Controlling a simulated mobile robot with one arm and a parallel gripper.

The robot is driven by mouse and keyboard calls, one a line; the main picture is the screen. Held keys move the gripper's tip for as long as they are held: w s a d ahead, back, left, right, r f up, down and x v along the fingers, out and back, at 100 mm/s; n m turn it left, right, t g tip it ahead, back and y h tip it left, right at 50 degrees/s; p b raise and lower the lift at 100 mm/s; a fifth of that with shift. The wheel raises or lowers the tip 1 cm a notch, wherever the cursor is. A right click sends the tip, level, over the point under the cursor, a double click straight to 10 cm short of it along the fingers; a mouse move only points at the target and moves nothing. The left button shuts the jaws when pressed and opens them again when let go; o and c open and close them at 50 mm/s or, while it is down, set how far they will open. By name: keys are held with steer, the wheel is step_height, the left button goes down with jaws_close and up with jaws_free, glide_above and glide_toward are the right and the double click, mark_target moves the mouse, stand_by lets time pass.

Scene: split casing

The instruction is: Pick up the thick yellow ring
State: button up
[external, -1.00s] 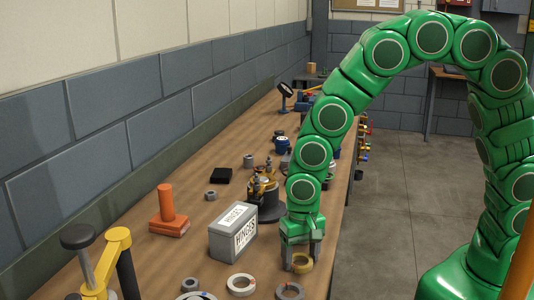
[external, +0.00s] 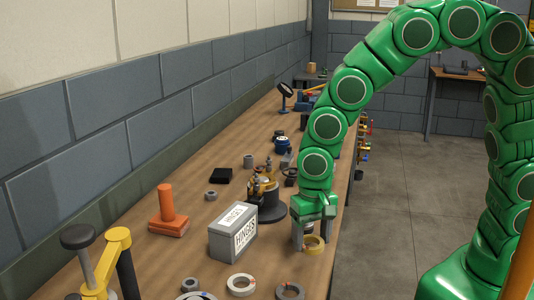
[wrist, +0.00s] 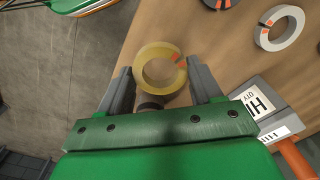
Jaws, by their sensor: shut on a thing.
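The thick yellow ring (external: 315,250) is between the fingers of my gripper (external: 312,240) in the external view. In the wrist view the yellow ring (wrist: 139,72) shows its round opening and an orange-red mark on its right side. The two grey fingers of my gripper (wrist: 159,74) stand on either side of it, shut on it. The ring appears to be lifted off the bench, but the gap beneath it is hard to judge.
A white ring (external: 230,285) and a grey ring (external: 279,292) lie on the wooden bench near the front. A grey hinges box (external: 219,246) stands left of my gripper. A dark round fixture (external: 271,212) is behind it. The bench's right edge is close.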

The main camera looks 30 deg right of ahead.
mark_target(322, 243)
steer(key=r, duration=0.1)
steer(key=s+d+r, duration=0.1)
steer(key=d+r, duration=0.1)
steer(key=shift+s+r, duration=0.1)
steer(key=shift+s, duration=0.2)
steer(key=s+d+r, duration=0.4)
steer(key=s+d, duration=0.2)
steer(key=d, duration=0.1)
